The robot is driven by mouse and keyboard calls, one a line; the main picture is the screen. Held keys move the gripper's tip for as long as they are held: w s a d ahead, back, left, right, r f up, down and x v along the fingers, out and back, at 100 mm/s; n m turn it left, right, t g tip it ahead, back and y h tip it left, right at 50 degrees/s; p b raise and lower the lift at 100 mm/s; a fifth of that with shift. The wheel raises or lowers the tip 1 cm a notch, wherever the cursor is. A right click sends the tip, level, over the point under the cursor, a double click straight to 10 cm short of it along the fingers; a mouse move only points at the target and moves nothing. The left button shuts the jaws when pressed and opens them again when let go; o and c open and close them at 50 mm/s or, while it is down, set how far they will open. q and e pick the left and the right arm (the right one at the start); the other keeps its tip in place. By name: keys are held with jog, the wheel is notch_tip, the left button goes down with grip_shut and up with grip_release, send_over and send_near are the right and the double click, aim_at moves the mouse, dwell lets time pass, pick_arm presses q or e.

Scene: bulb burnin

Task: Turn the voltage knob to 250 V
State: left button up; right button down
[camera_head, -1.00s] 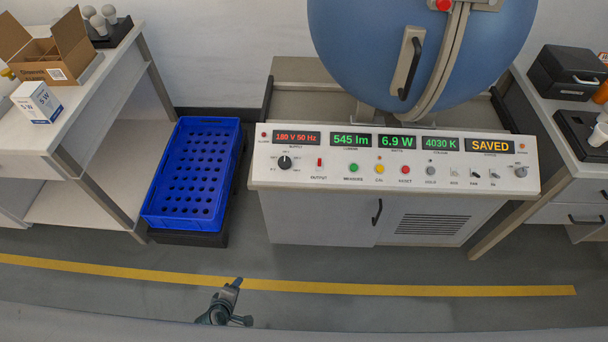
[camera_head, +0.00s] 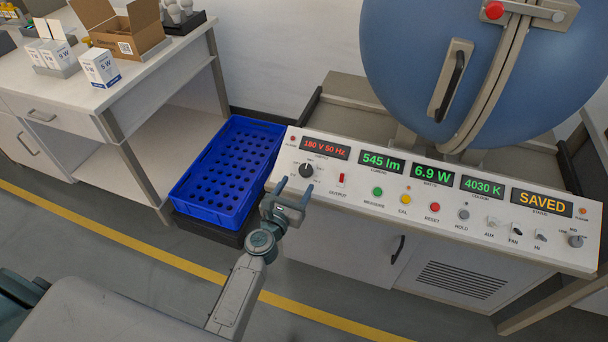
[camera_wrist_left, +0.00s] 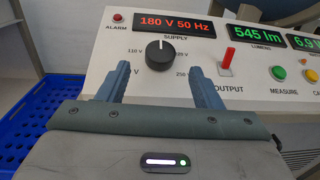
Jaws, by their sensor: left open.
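The voltage knob (camera_head: 306,170) is a round black dial with a white pointer line, on the sloped white panel under the red "180 V 50 Hz" supply display (camera_head: 325,147). In the left wrist view the knob (camera_wrist_left: 160,54) has its white line pointing up, with scale marks around it, including 110 V to the left and 250 at lower right. My left gripper (camera_head: 293,191) is open in front of the knob. In the wrist view its fingers (camera_wrist_left: 158,82) stand either side below the knob, apart from it. My right gripper is out of view.
A red output switch (camera_head: 341,180) sits just right of the knob, followed by green, yellow and red buttons. The blue sphere (camera_head: 480,70) rises behind the panel.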

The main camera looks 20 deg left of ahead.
aim_at(303, 174)
pick_arm(q)
jog(key=w, duration=0.5)
jog(key=shift+w+d, duration=0.2)
jog(key=shift+d, duration=0.1)
jog(key=c, duration=1)
jog(key=shift+a+m+h, duration=0.1)
jog(key=shift+m+h, duration=0.2)
jog(key=shift+h, duration=0.1)
